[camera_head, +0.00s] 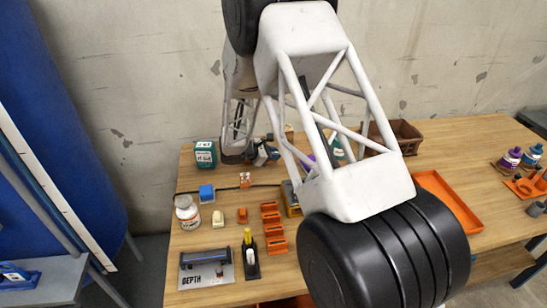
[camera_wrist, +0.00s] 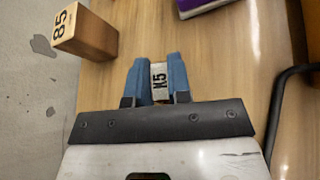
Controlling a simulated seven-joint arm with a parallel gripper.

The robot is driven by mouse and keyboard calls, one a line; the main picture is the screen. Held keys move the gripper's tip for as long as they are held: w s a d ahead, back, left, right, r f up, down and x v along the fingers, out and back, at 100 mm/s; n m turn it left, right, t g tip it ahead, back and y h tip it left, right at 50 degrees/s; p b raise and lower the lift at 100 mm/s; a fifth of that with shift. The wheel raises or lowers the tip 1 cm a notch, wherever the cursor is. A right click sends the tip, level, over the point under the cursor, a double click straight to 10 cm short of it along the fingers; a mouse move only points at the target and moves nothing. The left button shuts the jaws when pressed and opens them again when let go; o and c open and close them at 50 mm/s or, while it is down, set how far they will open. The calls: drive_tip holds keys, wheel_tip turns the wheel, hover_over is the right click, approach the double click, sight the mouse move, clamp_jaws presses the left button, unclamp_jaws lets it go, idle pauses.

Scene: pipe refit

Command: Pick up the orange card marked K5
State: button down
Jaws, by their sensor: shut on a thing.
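In the head view my gripper (camera_head: 262,153) is small, at the back of the table near the wall. The K5 piece cannot be made out there. I cannot tell whether the piece touches the table.
A wooden block marked 85 (camera_wrist: 88,35) stands close to the left of my gripper in the wrist view. A purple thing (camera_wrist: 203,6) lies ahead. A dark green box (camera_head: 205,154) stands left of my gripper. An orange tray (camera_head: 447,205) is at right.

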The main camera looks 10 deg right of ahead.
drive_tip(key=shift+r, duration=0.1)
drive_tip(key=shift+r, duration=4.9)
drive_tip(key=shift+d, duration=0.15)
